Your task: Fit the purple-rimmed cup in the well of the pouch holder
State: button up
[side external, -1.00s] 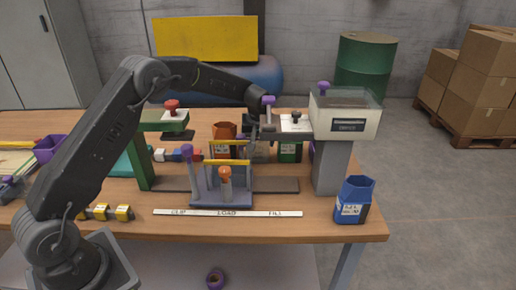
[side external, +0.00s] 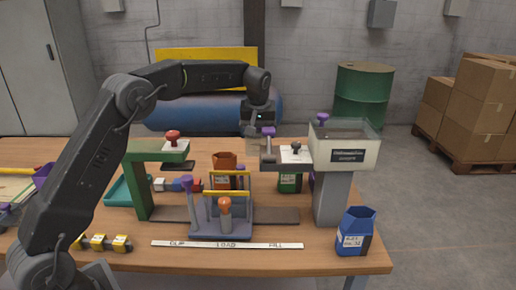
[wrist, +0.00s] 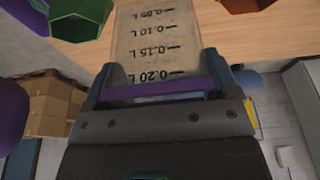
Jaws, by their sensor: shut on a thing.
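My gripper (side external: 258,123) is shut on the purple-rimmed cup (wrist: 155,45) and holds it up behind the fixture. In the wrist view the cup is translucent with printed litre marks, and its purple rim lies between the fingers (wrist: 160,88). In the side view the cup (side external: 254,144) is small, pale and partly hidden. A grey-blue frame with yellow bars, apparently the pouch holder (side external: 222,232), stands on a dark rail in front of and below the cup. An orange-topped post rises at its front. I cannot make out its well.
A filler with a clear hopper (side external: 343,148) stands right of the holder, and a green press (side external: 140,185) stands left. Orange (side external: 224,161), green (side external: 290,183) and blue (side external: 355,232) containers stand around. A label strip (side external: 226,244) lies in front.

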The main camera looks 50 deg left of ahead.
jog(key=s+r, duration=0.4)
jog(key=s, duration=0.1)
jog(key=shift+s+d+f, duration=0.55)
jog(key=shift+s+f, duration=1.05)
jog(key=shift+f, duration=0.1)
jog(key=shift+s+d+f, duration=0.6)
jog(key=shift+s+f, duration=1.05)
jog(key=shift+f, duration=0.05)
jog(key=shift+s+d+f, duration=0.55)
jog(key=shift+s+f, duration=1.05)
jog(key=shift+f, duration=0.1)
jog(key=shift+f, duration=0.1)
jog(key=shift+f, duration=2.4)
jog(key=o, duration=0.8)
